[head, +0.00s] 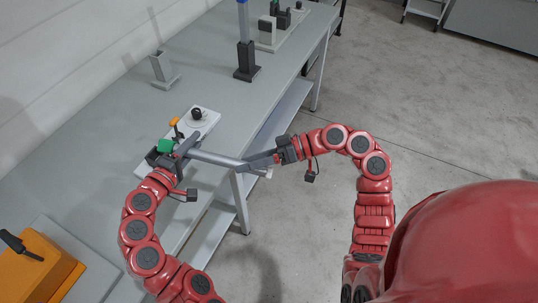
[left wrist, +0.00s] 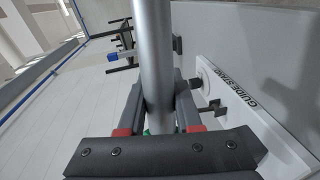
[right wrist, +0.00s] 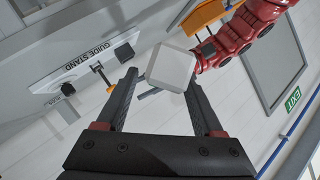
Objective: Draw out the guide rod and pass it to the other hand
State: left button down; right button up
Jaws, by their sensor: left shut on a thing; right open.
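The guide rod (head: 217,158) is a long grey bar held nearly level, off the guide stand. My left gripper (head: 184,151) is shut on it near its left end; the left wrist view shows the grey shaft (left wrist: 153,60) between the fingers. A green piece (head: 165,146) shows just beyond that gripper; I cannot tell whether it belongs to the rod. My right gripper (head: 252,162) is open at the rod's right end. In the right wrist view the rod's pale end (right wrist: 172,67) lies between the spread fingertips; contact cannot be told. The guide stand (head: 207,118) is a white plate on the bench.
The stand carries a black knob (head: 197,114) and an orange-topped post (head: 175,123). A grey upright holder (head: 162,70) and a dark post with a blue top (head: 246,60) stand farther along the bench. An orange box (head: 35,270) is at lower left. Open floor lies right of the bench.

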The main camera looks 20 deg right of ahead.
aim_at(215, 159)
jog(key=shift+x, duration=1.9)
grip_shut()
pick_arm(q)
jog(key=c, duration=0.5)
grip_release()
pick_arm(e)
jog(key=shift+r, duration=0.1)
